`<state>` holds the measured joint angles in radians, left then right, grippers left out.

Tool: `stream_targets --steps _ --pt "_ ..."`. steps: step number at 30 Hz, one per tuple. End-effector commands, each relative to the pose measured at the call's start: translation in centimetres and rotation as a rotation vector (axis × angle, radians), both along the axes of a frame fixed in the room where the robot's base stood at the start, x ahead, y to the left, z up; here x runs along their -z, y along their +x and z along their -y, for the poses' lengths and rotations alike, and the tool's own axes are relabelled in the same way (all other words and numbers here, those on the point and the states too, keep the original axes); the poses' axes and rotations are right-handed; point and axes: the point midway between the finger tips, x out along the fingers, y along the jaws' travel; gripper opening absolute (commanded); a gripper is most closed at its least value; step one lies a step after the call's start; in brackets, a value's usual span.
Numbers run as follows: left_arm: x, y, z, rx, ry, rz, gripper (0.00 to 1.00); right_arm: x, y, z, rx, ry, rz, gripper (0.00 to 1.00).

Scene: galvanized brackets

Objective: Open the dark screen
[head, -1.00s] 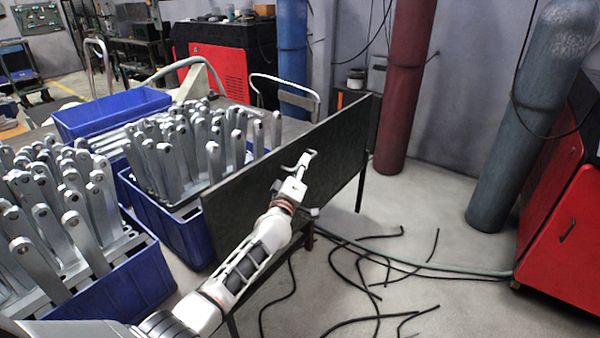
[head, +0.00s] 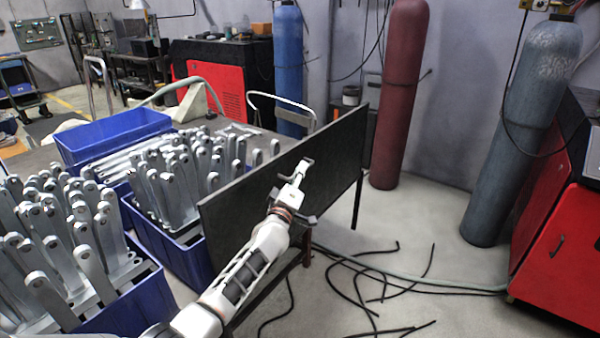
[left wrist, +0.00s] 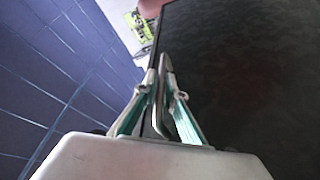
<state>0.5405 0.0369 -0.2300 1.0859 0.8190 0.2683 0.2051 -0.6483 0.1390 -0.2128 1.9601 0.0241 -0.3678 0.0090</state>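The dark screen (head: 338,145) is a flat dark panel standing upright along the table's right side. It fills the right of the left wrist view (left wrist: 245,75), with its edge near the middle. My left gripper (head: 304,166) is at the screen's near face, about halfway along. In the left wrist view, its two fingers (left wrist: 163,88) lean in on either side of a thin grey handle (left wrist: 163,112) and look closed on it. The handle's attachment to the screen is partly hidden by the fingers. My right gripper is in neither view.
Blue crates (head: 120,318) full of grey metal brackets stand left of the screen, with an empty-looking blue crate (head: 110,133) behind. Black cables (head: 385,275) lie on the floor at right.

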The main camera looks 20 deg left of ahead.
Motion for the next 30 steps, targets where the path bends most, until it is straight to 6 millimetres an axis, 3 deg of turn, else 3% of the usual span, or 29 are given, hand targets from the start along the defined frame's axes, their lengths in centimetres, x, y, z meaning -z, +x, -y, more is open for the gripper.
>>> stream_targets --steps 11,16,30 --pt "-0.2 0.0 0.0 0.0 -0.001 0.004 0.25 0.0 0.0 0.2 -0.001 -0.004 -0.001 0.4" --pt "0.2 -0.9 0.1 0.001 -0.003 0.001 0.25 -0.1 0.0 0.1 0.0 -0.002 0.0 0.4" --pt "1.8 -8.7 -0.2 0.0 -0.002 0.001 0.25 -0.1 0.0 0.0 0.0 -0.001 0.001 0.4"
